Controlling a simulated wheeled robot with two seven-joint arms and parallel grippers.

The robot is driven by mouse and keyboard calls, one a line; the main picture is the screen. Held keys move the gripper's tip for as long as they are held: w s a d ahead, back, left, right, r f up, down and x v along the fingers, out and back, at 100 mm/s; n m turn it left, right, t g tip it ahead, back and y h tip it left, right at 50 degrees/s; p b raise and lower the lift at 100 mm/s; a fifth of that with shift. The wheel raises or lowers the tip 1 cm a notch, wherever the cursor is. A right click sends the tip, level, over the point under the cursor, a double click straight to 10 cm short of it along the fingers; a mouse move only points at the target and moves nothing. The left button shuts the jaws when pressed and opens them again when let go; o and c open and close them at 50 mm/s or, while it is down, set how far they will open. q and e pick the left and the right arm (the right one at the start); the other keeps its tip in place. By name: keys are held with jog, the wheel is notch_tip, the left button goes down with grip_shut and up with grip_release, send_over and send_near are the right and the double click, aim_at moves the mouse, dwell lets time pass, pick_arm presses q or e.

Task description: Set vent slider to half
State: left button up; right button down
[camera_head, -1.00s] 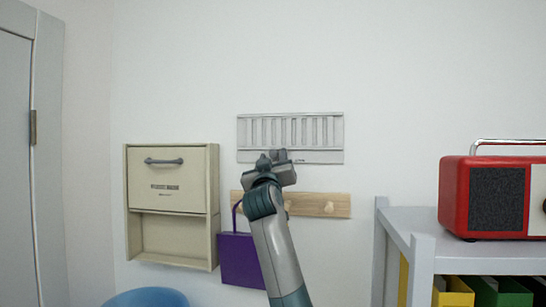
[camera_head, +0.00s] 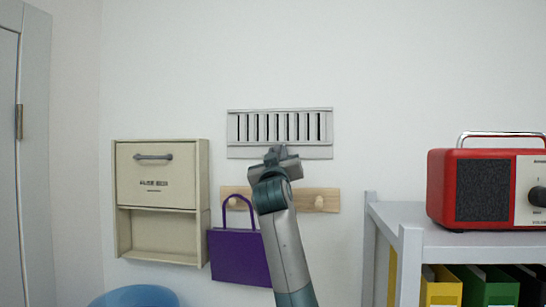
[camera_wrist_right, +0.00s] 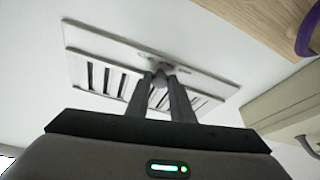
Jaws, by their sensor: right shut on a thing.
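The vent (camera_head: 245,113) is a pale grey louvred panel on the white wall. Dark upright gaps show between its light slats, so it is partly open. It also shows in the right wrist view (camera_wrist_right: 100,46), tilted. My right gripper (camera_head: 277,151) is at the vent's lower edge, near the middle of its width. In the right wrist view its two fingers (camera_wrist_right: 160,81) are shut on the small grey slider knob (camera_wrist_right: 159,79). The fingers hide part of the knob, and in the head view the gripper hides it. My left gripper is not in view.
A wooden peg rail (camera_head: 326,193) is just below the vent, with a purple bag (camera_head: 240,258) hanging from it. A beige wall cabinet (camera_head: 123,180) is at left. A red radio (camera_head: 440,190) stands on a grey shelf (camera_head: 395,215) at right. The wall above the vent is clear.

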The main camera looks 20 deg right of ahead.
jog(key=c, duration=1.5)
grip_release()
jog(key=shift+w+a, duration=0.1)
jog(key=shift+a, duration=0.05)
jog(key=shift+c, duration=0.2)
jog(key=b+v, duration=0.9)
jog(key=v, duration=0.8)
jog(key=shift+s+b, duration=0.25)
jog(key=shift+b, duration=0.1)
jog(key=shift+f, duration=0.1)
